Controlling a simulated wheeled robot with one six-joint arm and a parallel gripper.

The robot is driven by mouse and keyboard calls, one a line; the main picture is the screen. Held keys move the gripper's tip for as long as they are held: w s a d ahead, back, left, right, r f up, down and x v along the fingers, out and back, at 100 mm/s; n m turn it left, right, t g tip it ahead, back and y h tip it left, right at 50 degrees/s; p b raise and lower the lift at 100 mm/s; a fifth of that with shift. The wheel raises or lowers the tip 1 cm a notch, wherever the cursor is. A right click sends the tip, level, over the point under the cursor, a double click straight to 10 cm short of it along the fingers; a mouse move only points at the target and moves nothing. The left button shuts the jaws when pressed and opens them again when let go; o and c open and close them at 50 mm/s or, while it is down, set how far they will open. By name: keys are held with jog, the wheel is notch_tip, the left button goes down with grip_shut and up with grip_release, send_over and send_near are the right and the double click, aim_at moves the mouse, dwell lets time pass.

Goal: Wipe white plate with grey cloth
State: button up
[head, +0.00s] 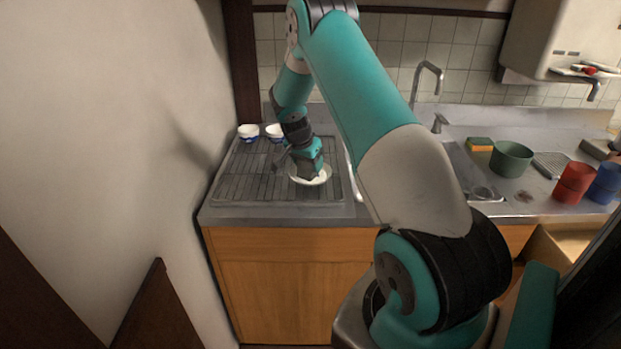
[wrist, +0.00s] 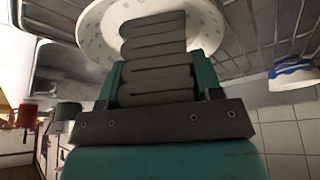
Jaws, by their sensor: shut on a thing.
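The white plate (head: 325,179) lies on the drying rack at the left end of the counter. In the wrist view the plate (wrist: 92,30) fills the top middle and shows faint grey spots. My gripper (wrist: 156,80) is shut on the folded grey cloth (wrist: 155,45), which lies over the plate's middle. Whether the cloth touches the plate is hard to tell. In the head view my gripper (head: 308,170) is directly over the plate and hides part of it; the cloth is hidden there.
Two blue and white bowls stand behind the plate, one at the left (head: 248,132) and one nearer (head: 275,131). The metal rack (head: 240,180) surrounds the plate. A wall is close on the left. The sink, a green pot (head: 511,158), a red cup (head: 574,182) and a blue cup (head: 605,183) are on the right.

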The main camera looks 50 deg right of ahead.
dwell(0.4)
jog(key=n, duration=0.2)
jog(key=n+t, duration=0.1)
jog(key=n, duration=0.1)
jog(key=n+t, duration=0.1)
jog(key=shift+s+d+n+y, duration=0.25)
jog(key=shift+n+y, duration=0.15)
jog(key=n+t+y, duration=0.1)
jog(key=n, duration=0.3)
jog(key=shift+d+n, duration=0.1)
jog(key=shift+n, duration=0.2)
jog(key=n+y, duration=0.1)
jog(key=n, duration=0.2)
jog(key=shift+s+t, duration=0.1)
jog(key=shift+t, duration=0.2)
